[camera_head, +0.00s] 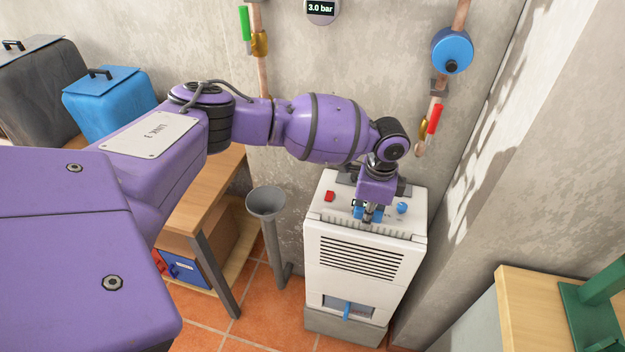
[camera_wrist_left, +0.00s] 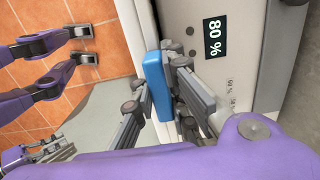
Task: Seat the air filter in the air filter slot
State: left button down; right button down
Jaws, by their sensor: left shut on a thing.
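My left gripper (camera_head: 369,214) is over the front top edge of the white dehumidifier (camera_head: 365,258). It is shut on a blue grip piece, which I take to be the handle of the air filter (camera_wrist_left: 156,84); in the left wrist view this piece stands between the grey fingers, beside the white top. The rest of the filter is hidden, and I cannot tell how deep it sits. A ribbed strip along the top front edge is where the air filter slot seems to be, but its opening is hidden. A grey gripper-like part with purple links, probably my right gripper (camera_wrist_left: 52,149), shows at the wrist view's left edge.
The dehumidifier has a red button (camera_head: 330,196), a blue knob (camera_head: 402,208) and an "80 %" display (camera_wrist_left: 213,40). A grey funnel (camera_head: 266,202) on a pipe stands to its left. A wooden bench (camera_head: 205,205) is farther left, a wooden table (camera_head: 540,310) front right.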

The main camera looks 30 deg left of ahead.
pick_arm(q)
jog(key=shift+f, duration=0.15)
jog(key=shift+f, duration=0.45)
jog(key=c, duration=1.8)
grip_release()
jog(key=shift+o, duration=0.2)
jog(key=shift+r, duration=0.1)
notch_tip(320, 180, up, 13)
jog(key=shift+d+r+p, duration=0.15)
jog(key=shift+d+p, duration=0.1)
jog(key=shift+p, duration=0.05)
